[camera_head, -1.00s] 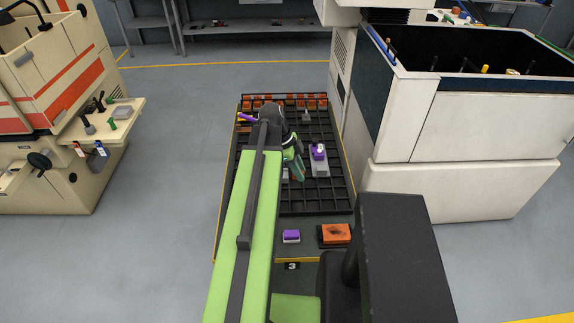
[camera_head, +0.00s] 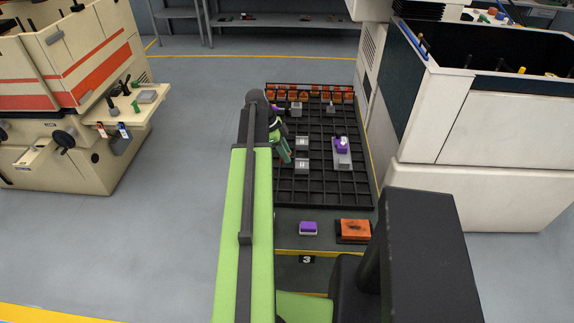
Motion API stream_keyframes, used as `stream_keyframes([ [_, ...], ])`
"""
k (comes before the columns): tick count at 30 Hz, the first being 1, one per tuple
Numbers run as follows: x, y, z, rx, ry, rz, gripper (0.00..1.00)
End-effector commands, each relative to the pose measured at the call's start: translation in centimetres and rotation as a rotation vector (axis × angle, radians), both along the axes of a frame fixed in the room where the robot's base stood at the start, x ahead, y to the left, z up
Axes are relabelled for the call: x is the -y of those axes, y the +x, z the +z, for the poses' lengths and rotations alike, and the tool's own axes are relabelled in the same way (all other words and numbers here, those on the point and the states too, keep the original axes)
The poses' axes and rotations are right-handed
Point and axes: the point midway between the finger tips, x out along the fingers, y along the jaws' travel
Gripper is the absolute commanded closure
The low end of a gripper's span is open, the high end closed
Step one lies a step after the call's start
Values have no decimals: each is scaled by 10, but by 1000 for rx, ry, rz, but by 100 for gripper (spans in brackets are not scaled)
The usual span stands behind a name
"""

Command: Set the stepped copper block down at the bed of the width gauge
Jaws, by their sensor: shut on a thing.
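My gripper (camera_head: 283,152), dark with green fingers, hangs over the left part of the black grid table (camera_head: 322,190). It is shut on a piece that I take to be the stepped copper block; the arm and fingers hide it, so its shape and tilt cannot be told. A grey fixture with a purple top (camera_head: 342,149) stands on the grid, right of my gripper and apart from it. It may be the width gauge, but its bed is too small to make out.
A purple-and-white block (camera_head: 308,228) and an orange block in a dark tray (camera_head: 354,230) lie on the front strip. A white machine (camera_head: 475,185) borders the right. Open floor (camera_head: 185,200) lies left.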

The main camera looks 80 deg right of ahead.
Motion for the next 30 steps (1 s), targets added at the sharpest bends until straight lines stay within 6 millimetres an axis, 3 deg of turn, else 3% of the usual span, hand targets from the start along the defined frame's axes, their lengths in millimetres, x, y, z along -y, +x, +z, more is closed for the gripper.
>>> stream_keyframes([
  [4, 0, -1, -8, 0, 0, -1, 100],
  [10, 0, -1, -42, 0, 0, -1, 100],
  [22, 0, -2, -44, 0, 1, -1, 100],
  [23, 0, -2, -42, 0, 1, -1, 71],
  [27, 0, -2, -42, 0, 0, -2, 53],
  [30, 0, -2, -42, 0, 0, -2, 53],
])
